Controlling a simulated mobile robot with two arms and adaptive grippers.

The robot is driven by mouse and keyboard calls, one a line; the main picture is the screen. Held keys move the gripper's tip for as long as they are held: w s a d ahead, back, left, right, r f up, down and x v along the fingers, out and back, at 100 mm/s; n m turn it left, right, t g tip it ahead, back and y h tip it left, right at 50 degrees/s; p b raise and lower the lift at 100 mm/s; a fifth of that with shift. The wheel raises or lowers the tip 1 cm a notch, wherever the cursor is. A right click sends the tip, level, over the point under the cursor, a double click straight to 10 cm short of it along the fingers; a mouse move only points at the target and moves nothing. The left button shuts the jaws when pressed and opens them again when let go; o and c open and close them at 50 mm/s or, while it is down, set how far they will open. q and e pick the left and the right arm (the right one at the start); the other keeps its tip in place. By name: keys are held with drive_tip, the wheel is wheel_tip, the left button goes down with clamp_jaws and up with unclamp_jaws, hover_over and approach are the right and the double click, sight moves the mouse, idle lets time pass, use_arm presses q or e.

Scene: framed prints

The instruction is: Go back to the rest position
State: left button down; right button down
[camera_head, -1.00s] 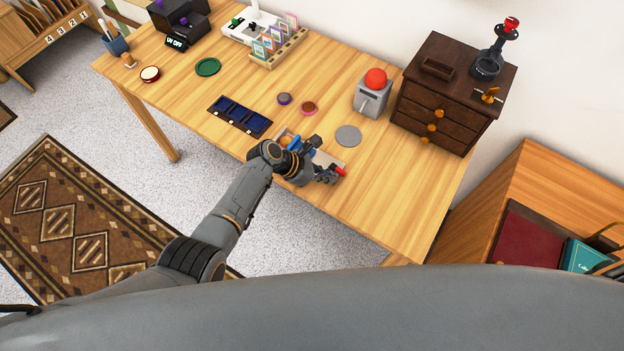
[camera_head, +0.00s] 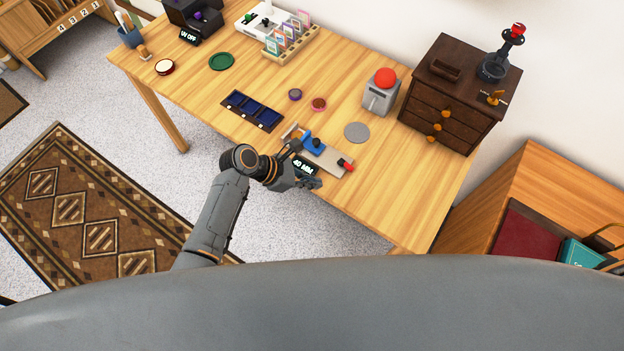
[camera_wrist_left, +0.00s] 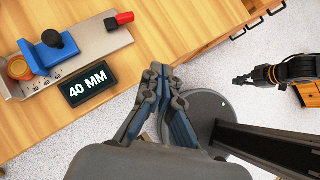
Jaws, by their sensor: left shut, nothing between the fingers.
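My left gripper (camera_head: 312,184) is at the front edge of the wooden table (camera_head: 385,205), beside a grey measuring slide with a blue block. In the left wrist view the left gripper (camera_wrist_left: 160,78) is shut and empty, and points past the table edge over the floor. My right gripper (camera_wrist_left: 243,80) shows at the right of the left wrist view, away from the table; its finger gap is too small to judge. It is not visible in the head view.
The measuring slide (camera_head: 325,158) has a red end and a "40 MM" display (camera_wrist_left: 88,84). Behind it are a blue tray (camera_head: 252,110), a grey disc (camera_head: 356,132) and a red-button box (camera_head: 380,95). A dark drawer cabinet (camera_head: 455,95) stands at the back right. The table's front right is clear.

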use_arm(q)
drive_tip(key=shift+d, duration=0.1)
idle(0.3)
drive_tip(key=s+a+f+m+y+b, duration=0.2)
drive_tip(key=s+a+f, duration=0.2)
drive_tip(key=f, duration=0.4)
drive_tip(key=s+a+f+m+y+b, duration=0.1)
drive_tip(key=s+a+f+m, duration=0.2)
drive_tip(key=f, duration=0.5)
drive_tip(key=s+a+f+m+y+b, duration=0.2)
drive_tip(key=s+a+f, duration=0.25)
drive_tip(key=f, duration=0.45)
drive_tip(key=s+a+f+m+y+b, duration=0.1)
drive_tip(key=s+a+f+m, duration=0.4)
drive_tip(key=s, duration=0.3)
drive_tip(key=s+a+f+m+y+b, duration=0.1)
drive_tip(key=s+a+f+m, duration=0.3)
drive_tip(key=s, duration=0.4)
drive_tip(key=s+a+f+m+y+b, duration=0.2)
drive_tip(key=s+a+f+m, duration=0.3)
drive_tip(key=s+a+f, duration=0.1)
drive_tip(key=s+f, duration=0.1)
drive_tip(key=s, duration=0.1)
drive_tip(key=shift+s+m, duration=0.3)
drive_tip(key=shift+s, duration=0.1)
drive_tip(key=shift+f, duration=0.1)
